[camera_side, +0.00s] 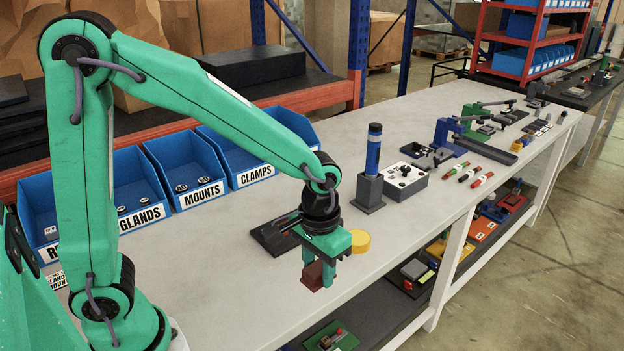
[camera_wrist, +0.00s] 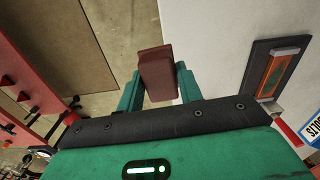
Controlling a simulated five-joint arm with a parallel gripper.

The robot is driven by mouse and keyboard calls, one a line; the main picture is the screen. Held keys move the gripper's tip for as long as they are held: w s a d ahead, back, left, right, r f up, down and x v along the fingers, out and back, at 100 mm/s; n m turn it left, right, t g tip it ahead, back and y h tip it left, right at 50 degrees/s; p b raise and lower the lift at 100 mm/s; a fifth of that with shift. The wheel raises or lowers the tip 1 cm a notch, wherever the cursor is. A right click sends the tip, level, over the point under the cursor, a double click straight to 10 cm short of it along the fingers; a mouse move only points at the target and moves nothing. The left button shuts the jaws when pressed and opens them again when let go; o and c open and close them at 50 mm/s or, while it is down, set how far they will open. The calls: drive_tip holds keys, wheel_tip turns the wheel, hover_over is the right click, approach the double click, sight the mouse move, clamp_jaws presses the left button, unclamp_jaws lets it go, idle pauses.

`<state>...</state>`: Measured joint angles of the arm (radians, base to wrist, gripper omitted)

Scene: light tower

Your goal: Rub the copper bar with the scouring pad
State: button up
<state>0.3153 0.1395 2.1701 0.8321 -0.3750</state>
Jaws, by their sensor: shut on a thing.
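My gripper (camera_side: 322,258) is shut on a dark reddish-brown block, the scouring pad (camera_side: 316,274), held between its two green fingers above the front part of the bench. In the wrist view the pad (camera_wrist: 157,75) sticks out beyond the fingertips. The copper bar (camera_wrist: 274,73) lies in a dark rectangular holder (camera_wrist: 293,46) on the bench, to the right of the pad and apart from it. In the side view the dark holder (camera_side: 266,236) is behind my gripper and partly hidden; the bar is hard to make out there.
A yellow round piece (camera_side: 360,241) sits just right of my gripper. A blue cylinder stands in a dark block (camera_side: 369,192), beside a grey control box (camera_side: 407,184). Blue bins (camera_side: 187,172) line the back. The bench's front edge and the floor (camera_wrist: 110,30) lie close to the pad.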

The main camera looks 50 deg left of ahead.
drive_tip(key=shift+w+a, duration=0.35)
drive_tip(key=shift+a, duration=0.25)
drive_tip(key=w+a, duration=0.2)
drive_tip(key=a, duration=1)
drive_tip(key=w+a, duration=0.3)
drive_tip(key=a, duration=0.9)
drive_tip(key=shift+f, duration=0.2)
drive_tip(key=shift+w, duration=0.1)
